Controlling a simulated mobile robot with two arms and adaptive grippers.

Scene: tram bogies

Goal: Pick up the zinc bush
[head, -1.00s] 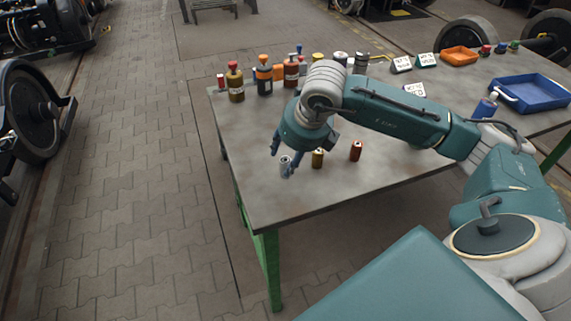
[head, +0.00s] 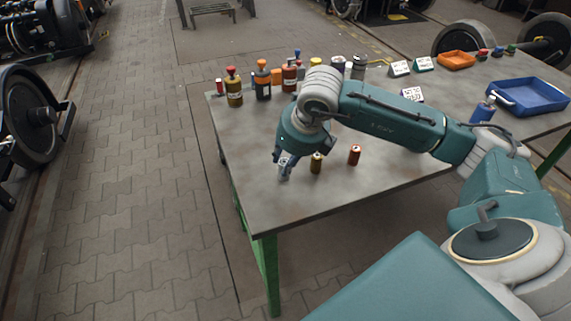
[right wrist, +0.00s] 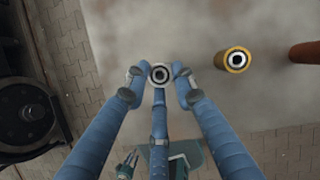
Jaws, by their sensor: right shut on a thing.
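The zinc bush (right wrist: 160,74) is a small grey cylinder with a pale ring around a dark hole on its top. My right gripper (right wrist: 160,88) is shut on it, with the blue fingers pressed around its sides in the right wrist view. In the head view the right gripper (head: 284,168) points down near the table's left front part, and the zinc bush (head: 285,160) shows only partly between the fingers. I cannot tell whether its base touches the table.
A brass bush (head: 316,163) and a red-brown bush (head: 354,155) stand right of the gripper on the grey table (head: 300,200). Several bottles, including a dark yellow one (head: 234,90), line the back edge. A blue tray (head: 530,97) and an orange tray (head: 456,60) stand at the right.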

